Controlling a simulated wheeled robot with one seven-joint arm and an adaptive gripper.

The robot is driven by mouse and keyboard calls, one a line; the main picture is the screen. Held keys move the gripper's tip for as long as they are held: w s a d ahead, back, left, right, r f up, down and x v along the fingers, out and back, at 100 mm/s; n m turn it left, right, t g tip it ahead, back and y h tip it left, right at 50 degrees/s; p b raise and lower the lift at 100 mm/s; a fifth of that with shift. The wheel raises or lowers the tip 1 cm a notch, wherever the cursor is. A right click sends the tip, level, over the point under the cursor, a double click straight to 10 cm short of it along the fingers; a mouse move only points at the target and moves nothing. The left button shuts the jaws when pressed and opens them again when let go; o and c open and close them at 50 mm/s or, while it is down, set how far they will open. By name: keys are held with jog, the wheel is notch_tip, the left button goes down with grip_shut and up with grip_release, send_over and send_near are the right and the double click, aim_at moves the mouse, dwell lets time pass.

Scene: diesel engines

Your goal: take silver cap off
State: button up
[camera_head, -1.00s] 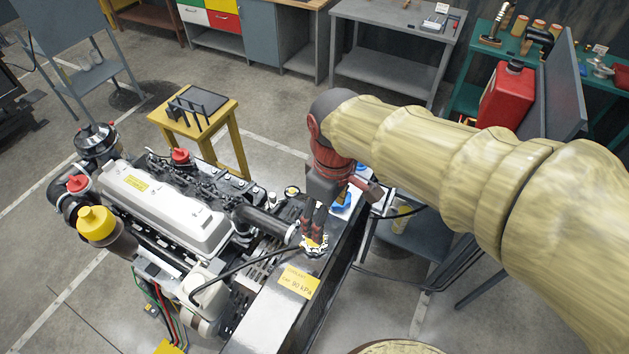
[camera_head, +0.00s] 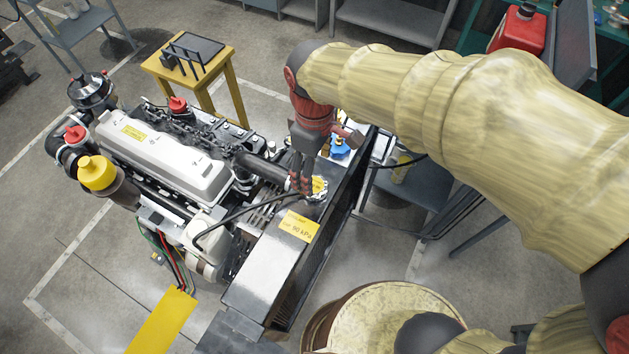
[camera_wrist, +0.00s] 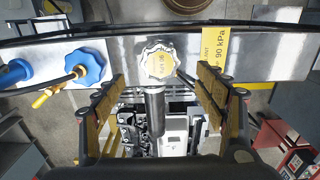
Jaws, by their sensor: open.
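The silver cap (camera_head: 319,196) is a scalloped round cap with a yellow label, on top of the radiator tank at the front of the engine. It also shows in the wrist view, at upper centre (camera_wrist: 158,60), with a hose neck below it in the picture. My gripper (camera_head: 302,183) is at the engine side of the cap in the head view and partly covers it. In the wrist view my gripper (camera_wrist: 160,85) is open, its fingers spread left and right of the cap's line with nothing between the pads touching the cap. The cap sits on the tank.
A blue cap (camera_wrist: 88,67) with a brass fitting sits left of the silver cap in the wrist view. A yellow 90 kPa label (camera_head: 299,226) lies beside the cap. A thin black hose (camera_head: 235,216) runs near it. The engine (camera_head: 165,155) stands left.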

aim_at(315, 185)
notch_tip(315, 185, down, 6)
jog(key=b, duration=0.3)
jog(key=shift+r+b, duration=0.15)
jog(key=shift+b, duration=0.15)
jog(key=shift+r, duration=0.1)
jog(key=shift+c, duration=1.1)
jog(key=c, duration=1.5)
